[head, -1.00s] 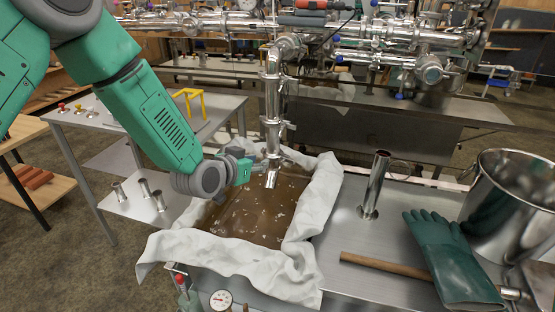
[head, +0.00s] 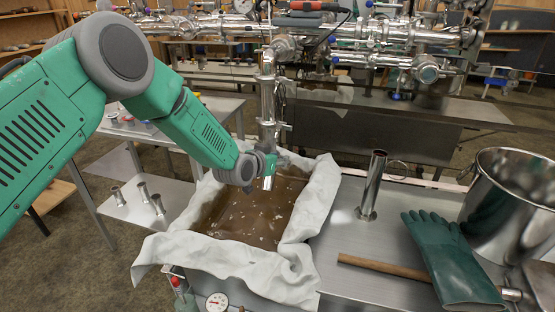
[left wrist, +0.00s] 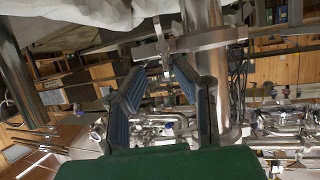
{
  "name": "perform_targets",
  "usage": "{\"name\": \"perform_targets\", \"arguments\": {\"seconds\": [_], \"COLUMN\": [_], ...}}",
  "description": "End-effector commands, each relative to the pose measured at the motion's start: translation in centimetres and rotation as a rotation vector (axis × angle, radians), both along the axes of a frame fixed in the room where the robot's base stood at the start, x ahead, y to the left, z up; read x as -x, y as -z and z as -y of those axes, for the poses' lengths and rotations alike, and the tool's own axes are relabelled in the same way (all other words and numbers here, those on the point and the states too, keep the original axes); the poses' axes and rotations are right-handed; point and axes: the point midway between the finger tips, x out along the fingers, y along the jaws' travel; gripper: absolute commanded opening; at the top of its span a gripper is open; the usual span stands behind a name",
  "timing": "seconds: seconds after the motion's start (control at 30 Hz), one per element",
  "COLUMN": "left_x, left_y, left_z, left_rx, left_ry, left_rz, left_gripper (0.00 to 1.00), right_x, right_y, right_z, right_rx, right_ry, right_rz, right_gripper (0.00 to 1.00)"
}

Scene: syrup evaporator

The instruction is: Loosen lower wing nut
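A shiny vertical pipe (head: 267,104) ends just above the brown syrup, and it also shows in the left wrist view (left wrist: 205,95). A clamp (left wrist: 208,38) goes around the pipe in the wrist view, with a small metal wing nut and bolt (left wrist: 163,45) standing out from its side. My left gripper (head: 268,160) is at the pipe's lower end. In the wrist view its two blue-padded fingers (left wrist: 160,62) are apart, with the wing nut in front of and between their tips. Contact cannot be told. In the head view the gripper hides the lower wing nut. My right gripper is not in view.
A white cloth (head: 315,205) lines the syrup pan below the pipe. A steel tube (head: 373,185) stands on the metal table to the right, near a green glove (head: 440,255), a wooden handle (head: 385,268) and a large pot (head: 510,205). More piping (head: 385,40) runs behind.

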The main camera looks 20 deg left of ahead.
Motion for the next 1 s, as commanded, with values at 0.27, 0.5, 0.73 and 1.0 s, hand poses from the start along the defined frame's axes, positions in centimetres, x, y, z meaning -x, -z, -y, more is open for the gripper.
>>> {"name": "perform_targets", "arguments": {"seconds": [0.27, 0.5, 0.73, 1.0], "left_x": [0.1, 0.0, -0.2, -0.1], "left_y": [0.2, 0.5, 1.2, 1.1], "left_z": [-0.3, -0.7, -1.5, -1.5], "left_rx": [0.004, 0.092, 0.344, 0.478], "left_ry": [0.0, -0.006, -0.007, -0.002], "left_rz": [-0.002, -0.026, -0.088, -0.129], "left_gripper": [0.0, 0.0, 0.0, 0.0], "right_x": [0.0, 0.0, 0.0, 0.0], "right_y": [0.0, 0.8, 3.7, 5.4], "right_z": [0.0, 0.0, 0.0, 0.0], "right_rx": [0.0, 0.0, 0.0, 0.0], "right_ry": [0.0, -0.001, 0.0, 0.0], "right_rz": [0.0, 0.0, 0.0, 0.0], "right_gripper": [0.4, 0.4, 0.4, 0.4]}}
